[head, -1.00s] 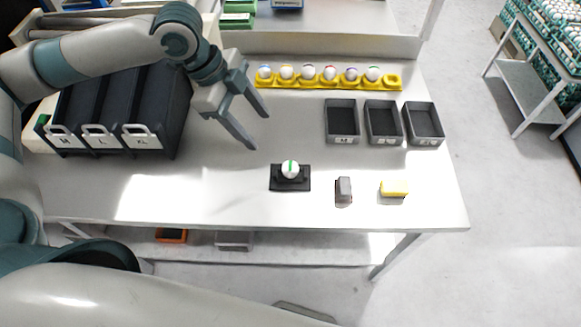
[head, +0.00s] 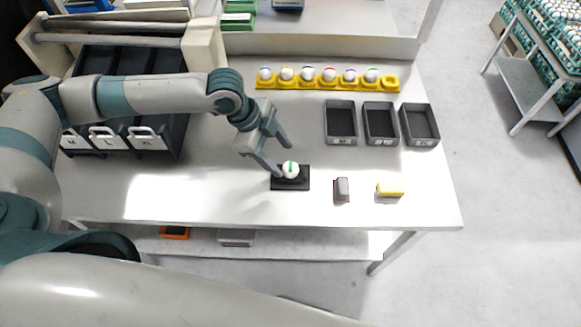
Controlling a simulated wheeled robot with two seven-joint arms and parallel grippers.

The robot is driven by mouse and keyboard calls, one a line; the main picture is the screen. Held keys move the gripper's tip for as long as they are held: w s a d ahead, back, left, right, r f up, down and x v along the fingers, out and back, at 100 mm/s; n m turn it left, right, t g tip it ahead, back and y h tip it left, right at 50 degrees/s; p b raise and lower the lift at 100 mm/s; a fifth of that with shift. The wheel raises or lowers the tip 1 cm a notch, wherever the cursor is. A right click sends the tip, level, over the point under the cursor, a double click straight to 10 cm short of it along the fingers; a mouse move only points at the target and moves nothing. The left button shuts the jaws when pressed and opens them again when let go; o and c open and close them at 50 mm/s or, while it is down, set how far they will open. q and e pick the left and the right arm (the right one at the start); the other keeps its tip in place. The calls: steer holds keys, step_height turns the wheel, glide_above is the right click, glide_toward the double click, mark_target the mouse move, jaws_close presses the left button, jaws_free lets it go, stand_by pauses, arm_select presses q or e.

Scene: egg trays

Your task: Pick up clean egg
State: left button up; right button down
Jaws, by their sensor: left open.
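A white egg with a green stripe (head: 290,169) sits on a small black holder (head: 304,183) near the front middle of the table. My left gripper (head: 285,162) is open, its fingers pointing down toward the egg. One fingertip is close to the egg's left side and the other is behind it. I cannot tell whether a finger touches the egg. My right gripper is not in view; a large pale arm link of mine crosses the bottom.
A yellow rack (head: 330,82) holds several eggs at the back. Three grey trays (head: 381,122) stand at right. Dark labelled bins (head: 185,125) stand at left.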

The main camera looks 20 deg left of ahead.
mark_target(286, 165)
arm_select(q)
steer(key=shift+d+f+p, duration=0.15)
steer(key=shift+f+p, duration=0.25)
steer(key=shift+p, duration=0.1)
steer(key=p+x, duration=0.2)
steer(key=x, duration=0.1)
steer(key=shift+s+d+f, duration=0.1)
steer(key=shift+f, duration=0.3)
steer(key=shift+d+f, duration=0.1)
steer(key=shift+f, duration=0.2)
steer(key=c, duration=0.7)
